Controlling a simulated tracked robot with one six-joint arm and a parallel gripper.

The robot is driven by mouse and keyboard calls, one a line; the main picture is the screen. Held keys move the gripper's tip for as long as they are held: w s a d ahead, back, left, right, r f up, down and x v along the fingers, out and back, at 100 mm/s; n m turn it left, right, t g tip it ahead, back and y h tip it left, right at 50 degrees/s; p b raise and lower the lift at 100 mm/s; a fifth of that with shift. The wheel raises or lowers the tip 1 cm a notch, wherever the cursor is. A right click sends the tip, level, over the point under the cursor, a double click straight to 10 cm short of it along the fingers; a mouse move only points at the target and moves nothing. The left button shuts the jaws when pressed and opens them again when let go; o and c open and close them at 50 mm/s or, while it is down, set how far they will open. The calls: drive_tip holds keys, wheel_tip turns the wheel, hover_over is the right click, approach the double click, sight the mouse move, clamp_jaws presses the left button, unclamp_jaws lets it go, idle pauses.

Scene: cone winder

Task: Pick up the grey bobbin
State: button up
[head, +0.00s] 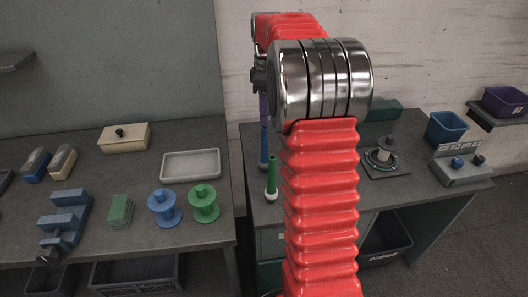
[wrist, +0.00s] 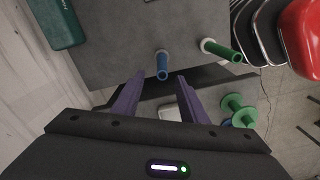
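A grey spool-shaped piece (head: 384,154) stands upright on a dark plate with a green ring, on the right bench in the head view; I cannot tell whether it is the grey bobbin. No other grey bobbin shows, and my red arm hides part of the right bench. My gripper (wrist: 160,78) has its two purple fingers apart with nothing held between them in the wrist view. In the head view my gripper (head: 263,130) points down above the left end of the right bench, partly hidden by my arm.
A green peg (head: 271,176) stands near my fingers; a blue peg (wrist: 162,65) shows beyond the fingertips in the wrist view. A blue bobbin (head: 165,207) and a green bobbin (head: 203,204) stand on the left bench, near a pale tray (head: 191,166). A gap separates the benches.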

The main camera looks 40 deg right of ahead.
sight(265, 138)
drive_tip(key=shift+f, duration=2.7)
drive_tip(key=shift+a+f, duration=0.15)
drive_tip(key=shift+f, duration=1.15)
drive_tip(key=shift+a+f, duration=0.1)
drive_tip(key=shift+f, duration=1.2)
clamp_jaws()
